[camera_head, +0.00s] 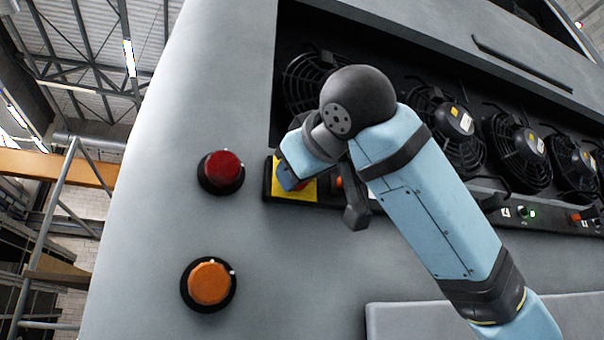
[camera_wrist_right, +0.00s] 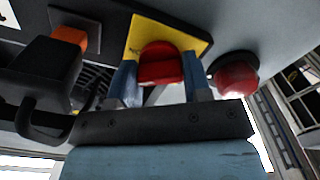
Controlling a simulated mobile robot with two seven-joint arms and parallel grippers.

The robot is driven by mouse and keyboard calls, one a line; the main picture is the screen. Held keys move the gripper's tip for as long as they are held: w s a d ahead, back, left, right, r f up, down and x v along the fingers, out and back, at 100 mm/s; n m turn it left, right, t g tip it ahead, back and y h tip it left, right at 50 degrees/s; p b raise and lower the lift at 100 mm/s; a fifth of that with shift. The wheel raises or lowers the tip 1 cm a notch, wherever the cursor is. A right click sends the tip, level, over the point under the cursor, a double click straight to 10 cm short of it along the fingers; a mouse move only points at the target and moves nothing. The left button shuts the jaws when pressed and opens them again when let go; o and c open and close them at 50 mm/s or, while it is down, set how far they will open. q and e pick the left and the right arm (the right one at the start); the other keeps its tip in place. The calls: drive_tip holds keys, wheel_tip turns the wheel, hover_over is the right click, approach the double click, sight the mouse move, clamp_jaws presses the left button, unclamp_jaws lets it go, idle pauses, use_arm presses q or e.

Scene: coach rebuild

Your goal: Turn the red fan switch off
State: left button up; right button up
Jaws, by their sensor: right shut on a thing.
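The red fan switch (camera_wrist_right: 160,66) is a red knob on a yellow plate (camera_wrist_right: 150,30) in the right wrist view. My right gripper (camera_wrist_right: 160,82) has its two blue fingers on either side of the knob and is shut on it. In the head view the yellow plate (camera_head: 309,190) sits at the left end of the black control strip, and my right gripper (camera_head: 291,182) covers most of the switch. The knob's exact turn position is hard to tell. My left gripper is in neither view.
A round red lamp (camera_head: 222,170) sits close left of the plate, with an orange lamp (camera_head: 209,283) below it. Several black fans (camera_head: 522,158) fill the recess above the strip. An orange switch (camera_wrist_right: 70,38) and a black handle-like part (camera_wrist_right: 50,85) are near the fingers.

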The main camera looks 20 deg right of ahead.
drive_tip(key=n, duration=0.2)
drive_tip(key=shift+n, duration=1.3)
drive_tip(key=n, duration=0.5)
use_arm(q)
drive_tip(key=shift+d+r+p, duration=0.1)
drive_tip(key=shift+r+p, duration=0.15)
drive_tip(key=shift+p, duration=0.05)
use_arm(e)
drive_tip(key=shift+n, duration=0.8)
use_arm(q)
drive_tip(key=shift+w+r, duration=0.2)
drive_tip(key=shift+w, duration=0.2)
